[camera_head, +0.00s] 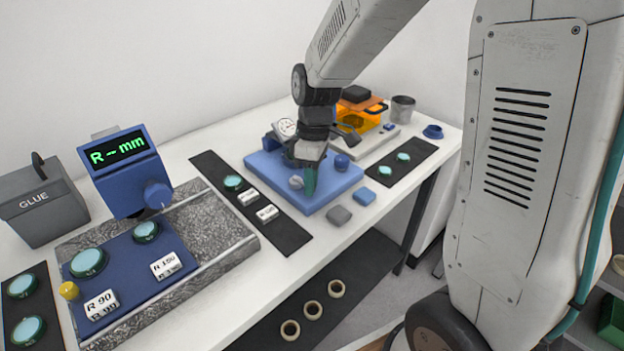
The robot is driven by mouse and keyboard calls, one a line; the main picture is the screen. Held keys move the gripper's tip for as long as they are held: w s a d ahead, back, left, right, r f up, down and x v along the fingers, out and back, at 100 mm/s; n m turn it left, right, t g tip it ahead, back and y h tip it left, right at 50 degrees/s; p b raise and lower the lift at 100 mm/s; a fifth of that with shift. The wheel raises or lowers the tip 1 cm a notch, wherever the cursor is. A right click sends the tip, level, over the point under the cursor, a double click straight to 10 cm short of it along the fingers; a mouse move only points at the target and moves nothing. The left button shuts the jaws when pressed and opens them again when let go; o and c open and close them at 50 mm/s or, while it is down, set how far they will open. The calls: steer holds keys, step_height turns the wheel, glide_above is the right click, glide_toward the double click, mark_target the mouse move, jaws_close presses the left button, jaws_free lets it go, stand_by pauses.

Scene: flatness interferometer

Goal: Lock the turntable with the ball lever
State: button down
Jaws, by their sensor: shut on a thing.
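My gripper (304,181) points down over the front part of this base, with a teal finger showing. It is shut on a small grey ball (296,182), which looks like the ball of the lever and shows at the left of the finger. The lever's arm and most of the turntable are hidden behind my gripper and wrist. A blue round knob (341,162) sits on the base to the right, apart from the fingers.
A grey block (339,215) and a blue block (364,196) lie in front of the base. An orange device (358,118) and a grey cup (402,108) stand behind. A blue R-mm display (128,170) is at left.

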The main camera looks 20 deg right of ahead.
steer(key=shift+a, duration=0.15)
steer(key=m, duration=0.1)
steer(key=a+m, duration=0.1)
steer(key=m, duration=0.1)
steer(key=shift+s+t, duration=0.1)
steer(key=shift+t, duration=0.2)
steer(key=a+m, duration=0.1)
steer(key=m, duration=0.2)
steer(key=shift+a+r+m+t+y, duration=0.1)
steer(key=shift+a+m+t+y, duration=0.2)
steer(key=shift+a+m+y, duration=0.1)
steer(key=m, duration=0.1)
steer(key=a+m, duration=0.1)
steer(key=m, duration=0.1)
steer(key=shift+w+a+t, duration=0.15)
steer(key=shift+w+t, duration=0.15)
steer(key=shift+w, duration=0.05)
steer(key=shift+w+a+m+t, duration=0.15)
steer(key=shift+w+a+m, duration=0.1)
steer(key=shift+m, duration=0.65)
steer(key=shift+w+a+m+t, duration=0.15)
steer(key=shift+w+a+m, duration=0.1)
steer(key=shift+m, duration=0.65)
steer(key=c, duration=1.3)
jaws_free()
